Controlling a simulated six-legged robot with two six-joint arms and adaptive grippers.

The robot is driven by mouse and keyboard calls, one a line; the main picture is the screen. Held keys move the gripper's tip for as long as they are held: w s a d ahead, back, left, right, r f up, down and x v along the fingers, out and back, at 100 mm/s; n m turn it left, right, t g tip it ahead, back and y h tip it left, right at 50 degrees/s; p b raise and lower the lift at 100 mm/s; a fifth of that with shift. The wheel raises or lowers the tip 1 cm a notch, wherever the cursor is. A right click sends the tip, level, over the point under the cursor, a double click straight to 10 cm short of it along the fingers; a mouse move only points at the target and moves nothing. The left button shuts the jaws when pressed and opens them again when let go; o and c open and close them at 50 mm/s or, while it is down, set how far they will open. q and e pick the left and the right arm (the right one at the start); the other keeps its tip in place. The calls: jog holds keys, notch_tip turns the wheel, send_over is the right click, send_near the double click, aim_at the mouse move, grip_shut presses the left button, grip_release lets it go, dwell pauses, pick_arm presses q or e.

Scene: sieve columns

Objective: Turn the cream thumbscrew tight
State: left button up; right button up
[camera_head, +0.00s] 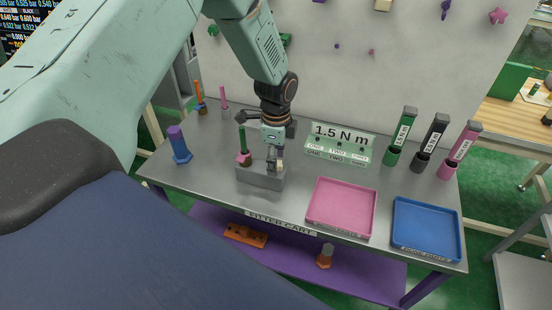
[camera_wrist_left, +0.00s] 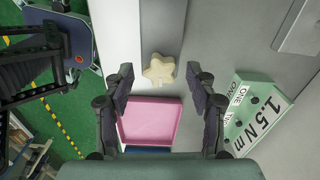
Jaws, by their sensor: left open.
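The cream thumbscrew (camera_wrist_left: 158,69) shows in the left wrist view as a lobed, star-like knob on a grey surface. In the head view its place at the grey block (camera_head: 258,177) is mostly hidden by my left gripper (camera_head: 275,162). That gripper points down over the right part of the block. In the left wrist view its two fingers (camera_wrist_left: 159,82) are spread, one on each side of the knob, with clear gaps and no contact visible. How far the fingertips are above the knob is hard to tell. My right gripper is in neither view.
A green peg with a pink base (camera_head: 243,148) stands at the block's left, close to my gripper. A green 1.5 N m sign (camera_head: 340,145) is to the right. A pink tray (camera_head: 341,206), blue tray (camera_head: 426,228) and blue bolt (camera_head: 179,145) stand on the cart.

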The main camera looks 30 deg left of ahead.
pick_arm(q)
notch_tip(320, 180, up, 12)
dwell(0.4)
jog(key=shift+f, duration=0.1)
dwell(0.3)
jog(key=s+d+f+n, duration=0.3)
jog(key=s+f, duration=0.3)
jog(key=f, duration=0.2)
jog(key=s+d+f+n, duration=0.3)
jog(key=s+f, duration=0.3)
jog(key=f, duration=0.1)
jog(key=s+d+f+n, duration=0.1)
jog(key=s+f+n, duration=0.25)
jog(key=s, duration=0.65)
jog(key=s+d+f+n, duration=0.1)
jog(key=s+f+n, duration=0.3)
jog(key=s, duration=0.6)
notch_tip(320, 180, down, 11)
jog(key=n+b, duration=0.1)
jog(key=b, duration=1.1)
jog(key=shift+d, duration=0.15)
